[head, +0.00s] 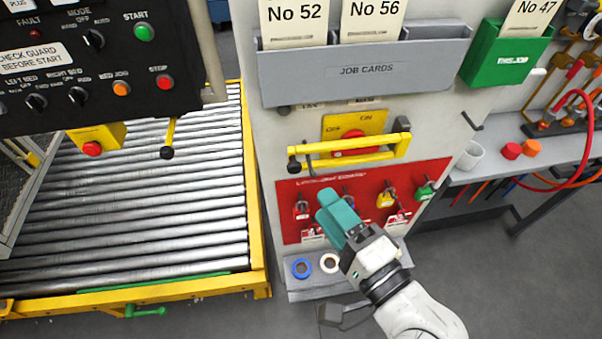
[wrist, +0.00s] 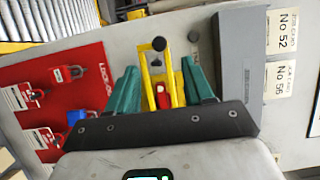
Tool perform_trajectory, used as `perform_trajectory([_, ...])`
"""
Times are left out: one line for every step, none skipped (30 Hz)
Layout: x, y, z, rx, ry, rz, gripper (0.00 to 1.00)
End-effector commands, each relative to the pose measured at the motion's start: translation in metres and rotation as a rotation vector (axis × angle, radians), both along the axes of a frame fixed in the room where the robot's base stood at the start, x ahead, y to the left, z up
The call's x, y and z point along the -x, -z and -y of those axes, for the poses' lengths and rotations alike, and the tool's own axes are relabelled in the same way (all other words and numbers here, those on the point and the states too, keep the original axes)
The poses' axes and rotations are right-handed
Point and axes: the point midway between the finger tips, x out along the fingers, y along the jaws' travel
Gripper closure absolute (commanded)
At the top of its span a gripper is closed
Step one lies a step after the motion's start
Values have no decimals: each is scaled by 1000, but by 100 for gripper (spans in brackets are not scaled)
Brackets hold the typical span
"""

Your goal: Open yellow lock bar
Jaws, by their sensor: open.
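The yellow lock bar (head: 362,160) lies across the front of a yellow switch plate (head: 342,125) with a red knob (head: 352,136), on the light cabinet side. A black ball (head: 293,167) is at its left end. In the wrist view the bar (wrist: 147,78) and its black ball (wrist: 158,44) show between and beyond the teal fingers. My gripper (head: 327,205) is below the bar in the head view, in front of the red lockout board. The fingers (wrist: 160,72) are apart, with nothing seen held. Their distance to the bar is hard to judge.
The red lockout board (head: 285,225) carries several hanging padlocks close to my gripper. The grey job card holder (head: 360,72) juts out above the bar. A small shelf (head: 310,289) with tape rolls is below. A roller conveyor (head: 190,200) is at left.

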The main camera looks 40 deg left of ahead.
Motion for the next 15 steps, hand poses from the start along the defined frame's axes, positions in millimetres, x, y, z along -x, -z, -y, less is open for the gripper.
perform_trajectory([-2, -3, -10, 0, -6, 0, 48])
perform_trajectory([-4, -3, -16, 1, -5, 0, 48])
perform_trajectory([-6, -3, -23, 0, -5, 0, 48])
perform_trajectory([-7, -3, -29, 1, -6, 0, 48])
perform_trajectory([-9, -3, -34, 1, -5, 1, 48])
perform_trajectory([-12, -2, -40, 2, -4, 0, 48])
perform_trajectory([-13, -2, -45, 2, -4, 2, 48])
perform_trajectory([-15, -2, -50, 2, -4, 0, 48])
perform_trajectory([-17, -2, -56, 2, -4, 0, 48])
perform_trajectory([-18, -2, -60, 3, -3, 1, 48])
perform_trajectory([-19, -2, -63, 3, -3, 2, 48])
perform_trajectory([-21, -1, -68, 3, -2, 1, 48])
perform_trajectory([-22, -1, -70, 3, -2, 1, 48])
perform_trajectory([-23, -1, -73, 4, -2, 2, 48])
perform_trajectory([-24, -1, -75, 4, -2, 2, 48])
